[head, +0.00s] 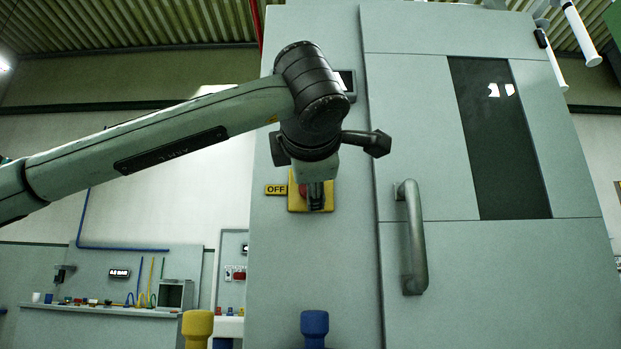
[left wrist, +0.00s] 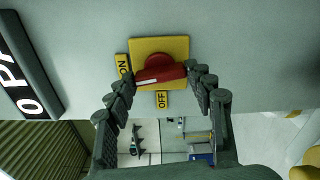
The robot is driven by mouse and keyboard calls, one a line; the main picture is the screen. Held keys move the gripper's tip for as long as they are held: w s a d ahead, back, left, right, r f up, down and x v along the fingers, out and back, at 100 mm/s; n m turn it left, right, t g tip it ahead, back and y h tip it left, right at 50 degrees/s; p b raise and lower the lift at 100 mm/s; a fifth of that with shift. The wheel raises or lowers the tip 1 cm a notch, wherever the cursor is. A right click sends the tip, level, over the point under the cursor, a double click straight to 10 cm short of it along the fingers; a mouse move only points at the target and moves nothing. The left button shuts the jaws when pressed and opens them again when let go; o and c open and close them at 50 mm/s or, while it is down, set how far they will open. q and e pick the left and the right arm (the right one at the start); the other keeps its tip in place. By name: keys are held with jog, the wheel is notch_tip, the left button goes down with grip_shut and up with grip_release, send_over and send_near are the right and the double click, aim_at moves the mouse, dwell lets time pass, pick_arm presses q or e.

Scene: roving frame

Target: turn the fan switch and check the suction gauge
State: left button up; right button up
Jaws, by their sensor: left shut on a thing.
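The fan switch is a red knob (left wrist: 160,70) on a yellow plate (left wrist: 175,46) on the cabinet front. In the left wrist view an ON label (left wrist: 123,66) is at its left and an OFF label (left wrist: 162,99) below. The knob's white line points left, toward the ON side. My left gripper (left wrist: 160,75) is shut on the knob, one finger at each end. In the head view my gripper (head: 316,200) hides much of the plate (head: 297,204); OFF (head: 276,190) shows. The gauge display (left wrist: 25,80) reads "0 P", cut off; my arm partly covers it in the head view (head: 348,82).
The grey cabinet (head: 310,270) has a door with a vertical handle (head: 414,240) and a dark window (head: 497,130). Yellow (head: 197,326) and blue (head: 314,325) rounded tops stand low in front. A shelf (head: 100,310) with small items is at the far left.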

pick_arm(q)
jog(key=shift+m, duration=0.9)
pick_arm(e)
jog(key=shift+w+a+f+g, duration=0.15)
jog(key=shift+w+f+g, duration=0.1)
jog(key=shift+g, duration=0.15)
jog(key=shift+f, duration=0.1)
jog(key=shift+s, duration=0.1)
pick_arm(q)
jog(key=o, duration=1.2)
jog(key=shift+c, duration=0.2)
jog(key=s, duration=1.2)
